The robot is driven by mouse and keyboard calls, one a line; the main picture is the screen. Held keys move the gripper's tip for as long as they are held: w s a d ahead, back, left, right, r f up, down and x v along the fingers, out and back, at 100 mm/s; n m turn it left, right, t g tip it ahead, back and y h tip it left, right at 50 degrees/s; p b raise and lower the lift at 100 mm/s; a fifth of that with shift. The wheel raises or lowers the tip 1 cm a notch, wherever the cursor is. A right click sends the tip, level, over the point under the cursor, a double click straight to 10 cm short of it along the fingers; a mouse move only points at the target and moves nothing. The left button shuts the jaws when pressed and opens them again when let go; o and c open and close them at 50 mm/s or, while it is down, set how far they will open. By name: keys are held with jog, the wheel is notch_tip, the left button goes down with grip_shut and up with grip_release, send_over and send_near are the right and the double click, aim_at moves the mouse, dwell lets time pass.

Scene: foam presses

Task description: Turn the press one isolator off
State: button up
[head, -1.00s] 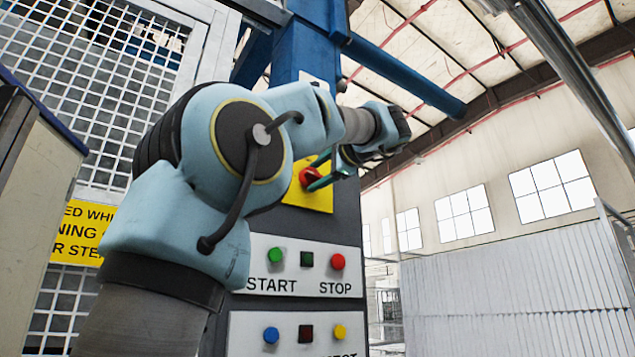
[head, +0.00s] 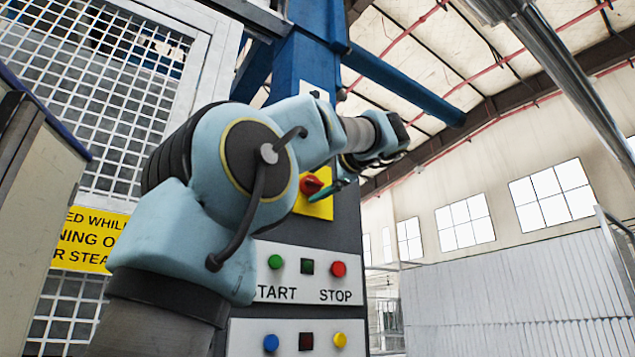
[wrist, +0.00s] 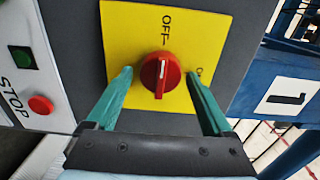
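The press one isolator is a red rotary knob (wrist: 161,75) on a yellow plate (wrist: 205,22) marked OFF and ON. In the wrist view the white mark on the knob points up the picture, toward the OFF label. The red knob (head: 311,185) also shows in the head view, with the yellow plate partly behind my arm. My gripper (wrist: 158,74) is open, its two green fingers on either side of the knob in the wrist view with gaps to it.
Below the isolator is a panel with a green START button (head: 276,262) and a red STOP button (head: 338,269). Blue and yellow buttons sit lower. A plate with the number 1 (wrist: 286,98) is on the blue frame. A mesh guard (head: 110,150) stands at left.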

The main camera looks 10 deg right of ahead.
jog(key=shift+o, duration=0.4)
jog(key=shift+s, duration=0.1)
jog(key=shift+s+d, duration=0.2)
jog(key=shift+s, duration=0.05)
jog(key=b+v, duration=0.1)
jog(key=v, duration=0.9)
